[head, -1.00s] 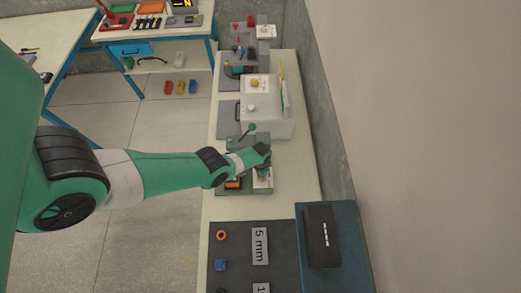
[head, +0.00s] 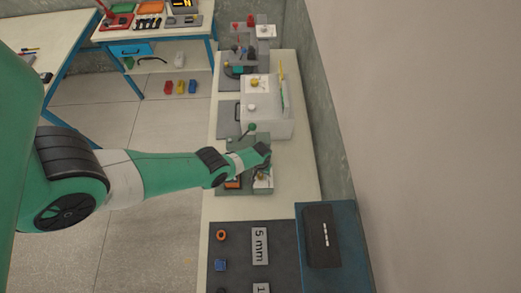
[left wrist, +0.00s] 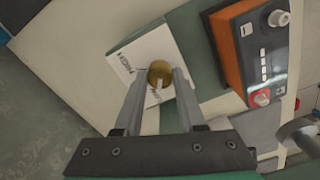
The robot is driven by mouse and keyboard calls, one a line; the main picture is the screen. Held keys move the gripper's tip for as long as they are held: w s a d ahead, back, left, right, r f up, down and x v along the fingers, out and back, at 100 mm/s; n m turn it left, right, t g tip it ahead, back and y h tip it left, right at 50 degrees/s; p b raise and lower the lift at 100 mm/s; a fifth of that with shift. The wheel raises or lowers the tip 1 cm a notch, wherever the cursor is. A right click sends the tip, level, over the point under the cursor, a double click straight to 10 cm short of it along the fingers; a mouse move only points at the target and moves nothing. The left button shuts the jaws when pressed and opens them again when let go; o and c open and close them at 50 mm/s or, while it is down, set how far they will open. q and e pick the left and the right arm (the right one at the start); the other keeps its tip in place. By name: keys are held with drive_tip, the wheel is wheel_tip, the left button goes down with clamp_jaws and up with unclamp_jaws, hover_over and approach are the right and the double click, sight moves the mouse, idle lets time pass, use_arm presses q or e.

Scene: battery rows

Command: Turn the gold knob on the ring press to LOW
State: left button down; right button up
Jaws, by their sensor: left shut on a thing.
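The gold knob (left wrist: 160,73) sits on a white label plate (left wrist: 150,45) on the green ring press (left wrist: 205,65) in the left wrist view. My left gripper (left wrist: 160,75) is shut on the knob, one finger on each side. The word HIGH shows on the plate left of the knob; other lettering below the knob is partly hidden by the fingers. In the head view the left gripper (head: 263,170) reaches over the white plate of the press. Which mark the knob points to cannot be told. My right gripper is out of view.
In the head view, a white-grey machine (head: 265,120) stands behind the press and a dark mat (head: 240,275) lies in front. A wall runs along the right.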

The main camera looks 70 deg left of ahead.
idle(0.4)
use_arm(q)
drive_tip(key=c, duration=0.5)
unclamp_jaws()
drive_tip(key=shift+r, duration=0.1)
